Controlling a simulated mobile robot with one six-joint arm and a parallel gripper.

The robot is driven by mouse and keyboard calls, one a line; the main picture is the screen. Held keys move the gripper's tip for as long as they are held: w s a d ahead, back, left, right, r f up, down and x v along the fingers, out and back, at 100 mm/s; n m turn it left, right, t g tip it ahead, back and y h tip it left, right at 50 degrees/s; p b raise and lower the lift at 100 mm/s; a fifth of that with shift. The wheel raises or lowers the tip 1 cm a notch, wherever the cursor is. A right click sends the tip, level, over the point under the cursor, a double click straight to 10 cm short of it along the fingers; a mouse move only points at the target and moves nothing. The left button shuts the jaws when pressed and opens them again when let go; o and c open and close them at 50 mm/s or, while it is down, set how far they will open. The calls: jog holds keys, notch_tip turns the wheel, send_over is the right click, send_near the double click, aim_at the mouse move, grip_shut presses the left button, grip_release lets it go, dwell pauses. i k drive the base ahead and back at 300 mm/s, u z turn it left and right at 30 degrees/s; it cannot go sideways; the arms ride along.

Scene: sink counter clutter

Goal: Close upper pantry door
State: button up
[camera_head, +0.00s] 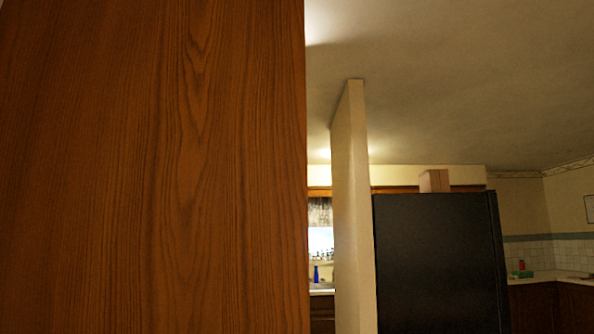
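A large brown wood-grain panel (160,170) fills the left half of the head view, very close to the camera. It may be the pantry door or a cabinet side; I cannot tell which. No handle, hinge or door gap shows on it, so I cannot tell how far any door stands open. My gripper is not in view.
A pale wall end (350,210) stands just right of the panel. Beyond it is a black refrigerator (440,265) with a box (434,181) on top. A counter (572,279) lies at far right. A blue bottle (316,275) stands near a window.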

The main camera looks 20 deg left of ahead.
aim_at(154, 166)
jog(key=z, duration=0.1)
jog(key=i, duration=3.35)
jog(key=u, duration=3.25)
jog(key=k, duration=0.1)
jog(key=u, duration=1.5)
jog(key=i, duration=0.85)
